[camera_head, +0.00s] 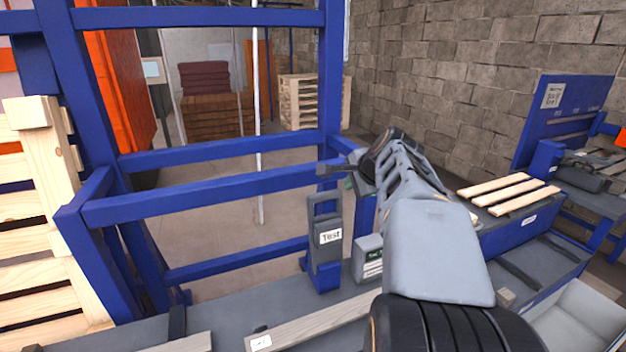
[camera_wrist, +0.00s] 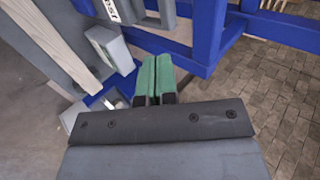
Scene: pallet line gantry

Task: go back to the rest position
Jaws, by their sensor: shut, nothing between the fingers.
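My gripper shows in the wrist view (camera_wrist: 154,68) with its two green fingers pressed together and nothing between them. In the head view my arm reaches away from the lower right, and its far end largely hides the gripper; only a small green part (camera_head: 348,183) shows. The gripper is in the air over the blue-framed bench, near a dark grey upright unit labelled "Test" (camera_head: 325,262) and a small grey box (camera_head: 368,264). In the wrist view the Test unit (camera_wrist: 100,20) lies ahead of the fingers, toward the upper left.
A blue frame (camera_head: 205,191) stands behind and left of the bench. A wooden pallet (camera_head: 30,220) leans at the left. Light wooden slats (camera_head: 508,193) lie to the right of my arm. A grey bin (camera_head: 585,318) is at the lower right. A brick wall (camera_head: 440,60) closes the back.

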